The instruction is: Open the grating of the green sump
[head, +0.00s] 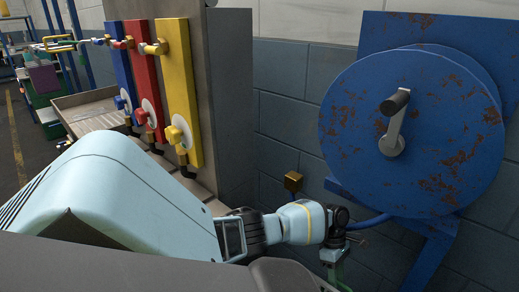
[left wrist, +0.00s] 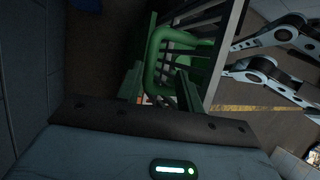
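In the left wrist view, a green tubular handle (left wrist: 153,62) rises from the green sump's grating (left wrist: 203,58), which has dark slats. The grating looks closed, but much of the sump is out of view. My left gripper (left wrist: 159,88) is open, with one green finger on each side of the handle's near end. I cannot tell whether the fingers touch it. In the head view, my left gripper (head: 335,268) points down beside the wall, below the blue reel. My right gripper is in neither view.
A large rusty blue reel (head: 410,130) with a crank stands close at the right. A grey cabinet with blue, red and yellow (head: 179,90) valve panels stands at the left. The block wall (head: 285,110) is just behind my gripper.

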